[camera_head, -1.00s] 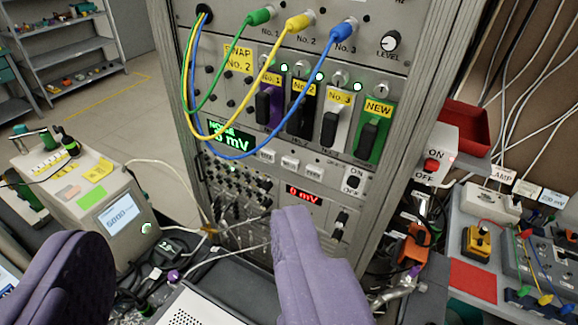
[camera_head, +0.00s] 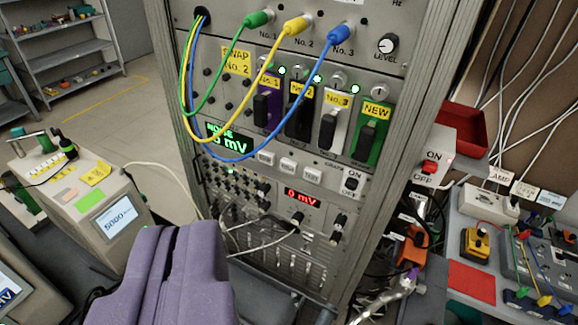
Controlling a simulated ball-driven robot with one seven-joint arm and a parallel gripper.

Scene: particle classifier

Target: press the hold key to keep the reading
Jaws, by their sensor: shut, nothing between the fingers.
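My gripper (camera_head: 178,236) shows at the lower left as two purple fingers pressed together, with nothing between them. It is in front of the instrument rack (camera_head: 228,112), apart from its panel. The rack has a green display (camera_head: 229,138) reading in mV; its first digits are partly covered by a cable. A red display (camera_head: 302,197) below reads 0 mV. A row of small pale keys (camera_head: 287,165) lies between the displays. Their labels are too small to read, so I cannot tell which is the hold key.
Green, yellow and blue cables (camera_head: 237,75) loop across the rack front. An ON/OFF switch (camera_head: 351,184) is right of the keys. A boxy instrument (camera_head: 103,209) stands at left. A bench with a red bin (camera_head: 463,128) is at right. Loose cables lie low in front.

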